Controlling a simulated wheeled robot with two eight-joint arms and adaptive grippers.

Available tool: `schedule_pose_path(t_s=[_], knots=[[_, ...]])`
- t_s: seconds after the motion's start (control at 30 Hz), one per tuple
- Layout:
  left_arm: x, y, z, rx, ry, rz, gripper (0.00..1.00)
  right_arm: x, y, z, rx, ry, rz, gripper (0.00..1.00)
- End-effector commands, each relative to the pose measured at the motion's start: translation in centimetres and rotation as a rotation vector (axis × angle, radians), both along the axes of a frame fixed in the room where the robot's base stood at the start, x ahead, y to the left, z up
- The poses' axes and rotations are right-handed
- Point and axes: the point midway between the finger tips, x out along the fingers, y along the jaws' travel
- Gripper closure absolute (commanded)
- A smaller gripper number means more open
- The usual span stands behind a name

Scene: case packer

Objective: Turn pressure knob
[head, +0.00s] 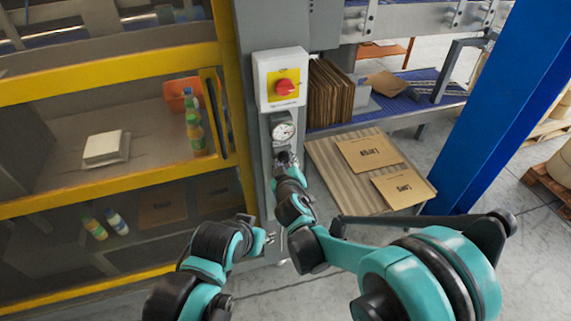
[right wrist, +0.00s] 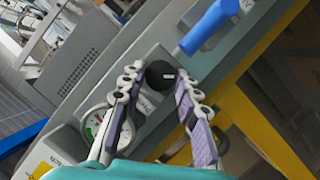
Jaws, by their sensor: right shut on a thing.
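The pressure knob (right wrist: 160,75) is a round black knob on the grey machine column, seen in the right wrist view. My right gripper (right wrist: 157,84) has one finger on each side of it and is shut on it. In the head view my right gripper (head: 286,160) is at the column just below the round pressure gauge (head: 284,131) and hides most of the knob. The gauge also shows in the right wrist view (right wrist: 97,124). My left gripper (head: 267,237) is low in front of the column, away from the knob; its opening is too small to tell.
A blue handle (right wrist: 208,27) is near the knob. Yellow guard framing (head: 110,72) stands left, a tray with cardboard (head: 340,178) right, and a blue post (head: 500,110) further right.

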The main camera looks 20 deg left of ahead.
Motion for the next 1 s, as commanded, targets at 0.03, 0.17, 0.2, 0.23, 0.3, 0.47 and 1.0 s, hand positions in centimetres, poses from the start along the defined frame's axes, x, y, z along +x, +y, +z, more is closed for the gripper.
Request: schedule_pose_path(t_s=[0.03,0.17,0.2,0.23,0.3,0.47,1.0], knots=[[0.0,0.0,-0.6,0.000,0.000,0.000,0.60,-0.1,0.1,-0.3,-0.037,-0.025,0.002,0.97],[0.0,0.0,-1.3,0.000,0.000,0.000,0.60,-0.1,0.1,-0.4,-0.132,-0.088,0.001,0.97],[0.0,0.0,-1.5,0.000,0.000,0.000,0.60,-0.1,0.2,-0.4,-0.158,-0.107,0.000,0.97],[0.0,0.0,-1.7,0.000,0.000,0.000,0.60,-0.1,0.2,-0.4,-0.178,-0.120,0.000,0.97],[0.0,0.0,-2.0,0.000,0.000,0.000,0.60,-0.1,0.2,-0.4,-0.222,-0.149,0.001,0.97],[0.0,0.0,-2.6,0.000,0.000,0.000,0.60,-0.1,0.2,-0.5,-0.301,-0.204,0.000,0.97],[0.0,0.0,-3.2,0.000,0.000,0.000,0.60,-0.1,0.2,-0.4,-0.398,-0.267,-0.001,0.97]])
